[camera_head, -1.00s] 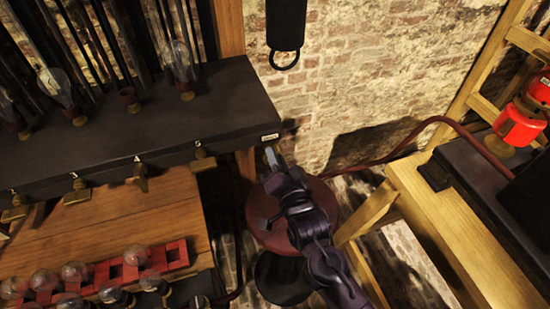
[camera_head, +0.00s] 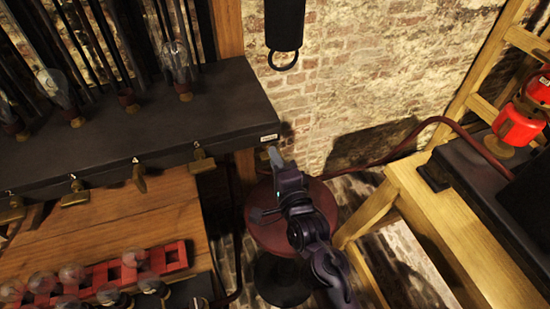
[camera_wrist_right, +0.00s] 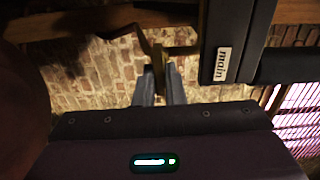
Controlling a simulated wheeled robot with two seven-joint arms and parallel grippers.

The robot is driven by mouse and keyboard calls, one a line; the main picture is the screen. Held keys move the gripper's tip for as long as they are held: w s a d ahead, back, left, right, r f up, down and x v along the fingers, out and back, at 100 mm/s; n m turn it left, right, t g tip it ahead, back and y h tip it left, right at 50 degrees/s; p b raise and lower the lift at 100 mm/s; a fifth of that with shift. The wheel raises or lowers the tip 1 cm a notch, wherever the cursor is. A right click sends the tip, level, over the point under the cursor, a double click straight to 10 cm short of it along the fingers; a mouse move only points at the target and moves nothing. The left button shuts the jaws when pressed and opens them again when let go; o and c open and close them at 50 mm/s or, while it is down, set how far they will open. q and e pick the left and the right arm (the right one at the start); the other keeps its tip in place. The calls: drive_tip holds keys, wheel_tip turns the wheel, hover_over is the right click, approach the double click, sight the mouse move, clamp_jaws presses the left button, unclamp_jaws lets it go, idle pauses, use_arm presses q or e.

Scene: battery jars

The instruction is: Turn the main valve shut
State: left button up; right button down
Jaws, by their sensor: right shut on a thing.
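The main valve is a brass lever (camera_wrist_right: 158,60) under the right end of the dark bench, beside a white label reading "main" (camera_wrist_right: 223,64); the label also shows in the head view (camera_head: 269,138). My right gripper (camera_head: 274,157) reaches up to that bench end. In the right wrist view its two fingers (camera_wrist_right: 159,88) are shut on the lever, one on each side. In the head view the gripper mostly hides the lever. My left gripper is in neither view.
Several numbered brass valves, such as the one by label 5 (camera_head: 202,160), line the dark bench's front edge (camera_head: 100,165). A round red stool (camera_head: 262,230) stands below my right arm. A wooden bench (camera_head: 450,225) with a red hose (camera_head: 440,122) is at right.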

idle(0.4)
drive_tip(key=c, duration=1.5)
unclamp_jaws()
drive_tip(key=b+v, duration=0.2)
drive_tip(key=v, duration=0.5)
drive_tip(key=shift+s, duration=0.3)
drive_tip(key=shift+d, duration=0.15)
